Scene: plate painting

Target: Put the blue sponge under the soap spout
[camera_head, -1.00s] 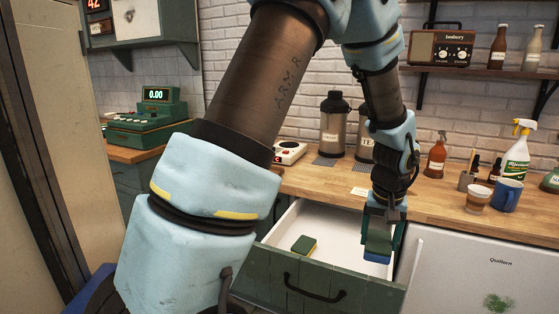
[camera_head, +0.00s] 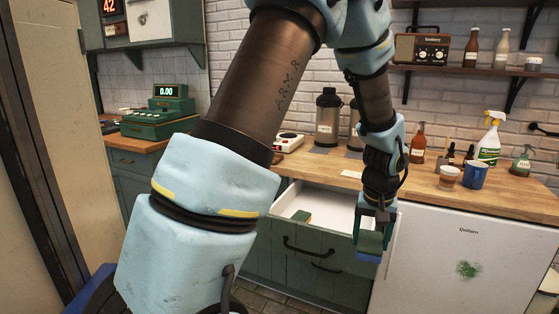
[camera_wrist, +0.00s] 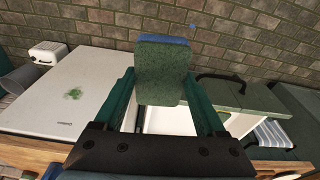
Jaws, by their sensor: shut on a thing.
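My gripper (camera_head: 372,232) is shut on the blue sponge (camera_head: 369,256), which has a green scouring face. In the head view the sponge hangs in front of the open drawer's right front corner. In the wrist view the sponge (camera_wrist: 162,75) sits between both fingers of my gripper (camera_wrist: 162,92), its green face toward the camera and a blue edge at the far end. A green pump bottle (camera_head: 521,162) stands at the right of the counter; its small spout is hard to make out.
A white fridge (camera_head: 460,265) stands right of the drawer. On the counter (camera_head: 340,165) are an amber bottle (camera_head: 417,145), spray bottle (camera_head: 489,143), blue mug (camera_head: 474,175) and cup (camera_head: 449,178).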

